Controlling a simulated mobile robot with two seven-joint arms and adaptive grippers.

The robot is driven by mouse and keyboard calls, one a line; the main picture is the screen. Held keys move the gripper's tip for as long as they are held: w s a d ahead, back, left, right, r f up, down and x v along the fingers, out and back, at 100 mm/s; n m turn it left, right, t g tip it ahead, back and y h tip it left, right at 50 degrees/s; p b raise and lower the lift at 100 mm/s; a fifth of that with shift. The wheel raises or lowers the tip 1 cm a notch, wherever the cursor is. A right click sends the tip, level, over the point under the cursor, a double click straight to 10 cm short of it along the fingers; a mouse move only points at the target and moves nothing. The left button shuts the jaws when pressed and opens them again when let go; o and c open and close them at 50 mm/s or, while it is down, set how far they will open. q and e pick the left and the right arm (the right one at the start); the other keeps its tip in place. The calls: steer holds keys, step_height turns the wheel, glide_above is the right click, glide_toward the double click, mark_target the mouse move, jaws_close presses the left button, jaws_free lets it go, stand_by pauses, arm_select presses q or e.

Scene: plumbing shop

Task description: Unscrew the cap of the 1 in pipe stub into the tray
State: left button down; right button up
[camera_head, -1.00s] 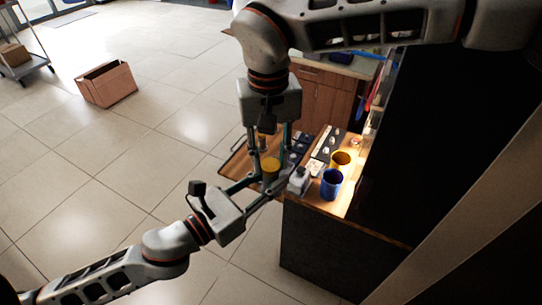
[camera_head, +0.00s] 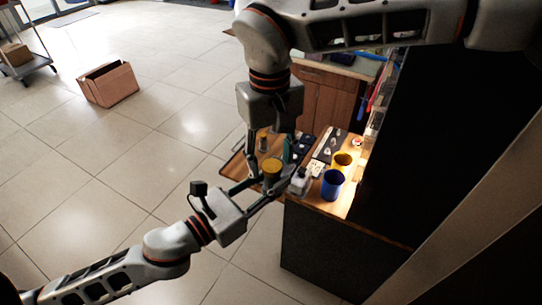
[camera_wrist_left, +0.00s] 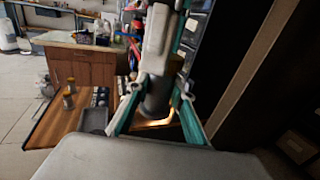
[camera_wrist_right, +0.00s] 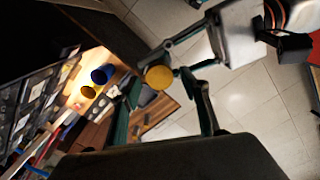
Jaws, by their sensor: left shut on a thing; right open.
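A pipe stub with a yellow cap (camera_head: 272,166) is held in the air by my left gripper (camera_head: 268,184), which is shut on its body. The cap also shows from above in the right wrist view (camera_wrist_right: 158,77), still on the stub. In the left wrist view a grey cylinder (camera_wrist_left: 156,104) stands between the left fingers. My right gripper (camera_head: 271,158) points down over the cap, fingers open and apart to either side. Its fingers also show in the right wrist view (camera_wrist_right: 165,110), clear of the cap. A dark grey tray (camera_wrist_left: 93,120) lies on the wooden top in the left wrist view.
Small yellow-capped stubs (camera_wrist_left: 68,101) stand on the wooden top beside the tray. A dark wall (camera_head: 440,150) closes the right side. Open floor lies left.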

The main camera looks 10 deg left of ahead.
steer(key=shift+r, duration=2.25)
steer(key=shift+c, duration=0.5)
steer(key=m, duration=0.4)
steer(key=shift+s+a+r, duration=0.1)
steer(key=shift+s, duration=0.05)
steer(key=m, duration=0.5)
steer(key=shift+r, duration=0.2)
steer(key=m, duration=0.5)
steer(key=shift+s+r+m, duration=0.15)
steer(key=shift+r+m, duration=0.1)
steer(key=shift+m, duration=0.05)
steer(key=m, duration=0.5)
steer(key=shift+r, duration=0.2)
steer(key=m, duration=0.5)
steer(key=shift+r+m, duration=0.25)
steer(key=shift+m, duration=0.15)
steer(key=m, duration=0.5)
steer(key=shift+r, duration=0.25)
steer(key=m, duration=0.6)
steer(key=shift+r, duration=0.25)
steer(key=m, duration=0.6)
steer(key=shift+r, duration=0.25)
steer(key=shift+f, duration=0.1)
steer(key=shift+d+f, duration=0.2)
steer(key=shift+f, duration=3.7)
steer(key=shift+c, duration=0.4)
